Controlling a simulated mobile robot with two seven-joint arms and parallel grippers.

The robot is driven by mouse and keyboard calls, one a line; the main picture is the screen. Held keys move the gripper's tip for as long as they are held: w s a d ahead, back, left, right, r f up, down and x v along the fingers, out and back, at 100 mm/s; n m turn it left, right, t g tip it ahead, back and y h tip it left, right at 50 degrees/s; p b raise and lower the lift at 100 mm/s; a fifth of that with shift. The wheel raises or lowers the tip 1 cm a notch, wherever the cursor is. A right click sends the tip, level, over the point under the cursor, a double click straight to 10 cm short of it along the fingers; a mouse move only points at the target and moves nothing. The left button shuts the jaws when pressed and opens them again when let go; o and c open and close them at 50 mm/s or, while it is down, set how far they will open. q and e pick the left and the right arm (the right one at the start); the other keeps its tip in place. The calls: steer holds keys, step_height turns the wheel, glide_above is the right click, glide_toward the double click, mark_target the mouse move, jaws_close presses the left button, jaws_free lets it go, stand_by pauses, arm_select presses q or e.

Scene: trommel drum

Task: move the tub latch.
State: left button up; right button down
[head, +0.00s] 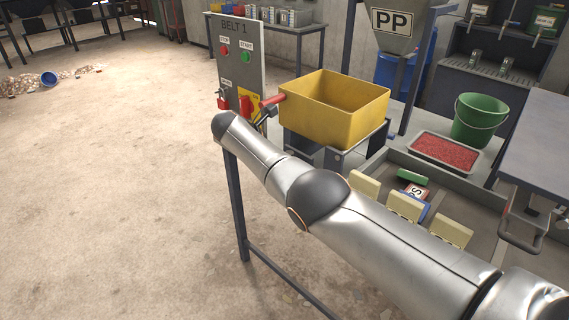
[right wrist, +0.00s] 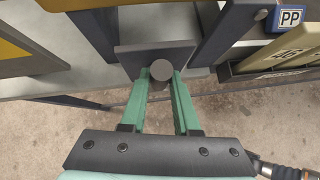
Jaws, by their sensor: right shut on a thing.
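The yellow tub (head: 335,105) sits upright on a dark stand, with a red handle (head: 272,99) at its left corner. A dark plate (head: 336,157) shows under its front edge. In the right wrist view, the tub latch, a dark round knob (right wrist: 162,69), stands in front of a dark square plate (right wrist: 135,55). My right gripper (right wrist: 161,77) has its two green fingers closed on either side of the knob. In the head view my right arm crosses in front of the stand and hides this gripper. My left gripper is not in view.
A BELT 1 control panel (head: 240,70) stands left of the tub. Cream blocks (head: 403,206) lie close to my arm at the right. Behind them are a tray of red pellets (head: 445,151) and a green bucket (head: 478,122).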

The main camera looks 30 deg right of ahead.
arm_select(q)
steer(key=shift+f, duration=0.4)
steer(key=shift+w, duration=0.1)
arm_select(e)
steer(key=shift+d, duration=0.1)
steer(key=c, duration=0.7)
jaws_free()
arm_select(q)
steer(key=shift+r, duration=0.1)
arm_select(e)
steer(key=shift+o, duration=0.2)
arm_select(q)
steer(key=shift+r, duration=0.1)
